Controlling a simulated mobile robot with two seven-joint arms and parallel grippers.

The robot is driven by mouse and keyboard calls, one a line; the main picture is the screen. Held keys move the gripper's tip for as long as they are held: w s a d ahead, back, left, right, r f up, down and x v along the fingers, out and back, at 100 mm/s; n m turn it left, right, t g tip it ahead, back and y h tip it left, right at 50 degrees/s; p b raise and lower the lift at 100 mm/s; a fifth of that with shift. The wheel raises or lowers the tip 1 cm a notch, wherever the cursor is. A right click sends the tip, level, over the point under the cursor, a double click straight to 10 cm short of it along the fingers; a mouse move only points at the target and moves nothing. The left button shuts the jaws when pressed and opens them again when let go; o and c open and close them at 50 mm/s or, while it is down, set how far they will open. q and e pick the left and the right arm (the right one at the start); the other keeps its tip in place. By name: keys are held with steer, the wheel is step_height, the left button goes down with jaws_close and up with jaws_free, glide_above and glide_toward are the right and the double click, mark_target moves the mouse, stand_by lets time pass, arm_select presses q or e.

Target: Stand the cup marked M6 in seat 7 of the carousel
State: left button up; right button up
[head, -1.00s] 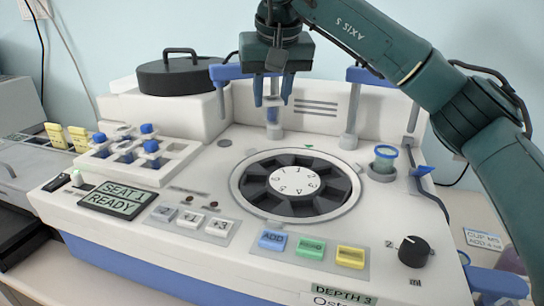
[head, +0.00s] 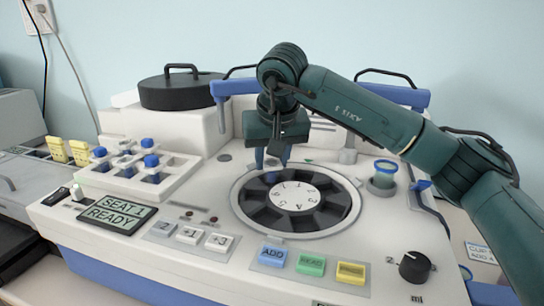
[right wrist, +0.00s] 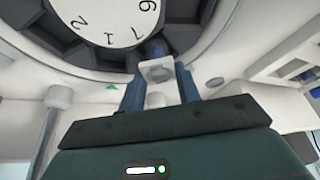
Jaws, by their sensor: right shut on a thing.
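The carousel (head: 240,205) is a dark ring of seats around a white numbered hub (head: 297,196). My right gripper (head: 272,163) is low over its back-left edge, fingers pointing down. It is shut on a small pale piece with a dark blue part (right wrist: 155,48), presumably the cup; no M6 mark is readable. In the right wrist view the held thing is between the fingertips (right wrist: 160,82), at the ring's edge near the hub digit that looks like 7. I cannot tell whether it touches the seat. My left gripper is not in view.
A white rack (head: 180,172) with several blue-capped cups stands at the left. The display (head: 117,213) reads SEAT 1 READY. A blue-rimmed beaker (head: 383,178) stands right of the carousel. A blue bar (head: 405,96) on posts spans behind. Buttons and a black knob (head: 415,267) are in front.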

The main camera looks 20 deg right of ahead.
steer(key=shift+f, duration=0.1)
steer(key=shift+f+b, duration=0.3)
steer(key=shift+f, duration=0.1)
steer(key=o, duration=1)
steer(key=shift+c, duration=0.2)
steer(key=shift+r, duration=0.1)
steer(key=shift+r, duration=0.25)
steer(key=v, duration=1.2)
steer(key=shift+r, duration=0.25)
steer(key=shift+f, duration=0.1)
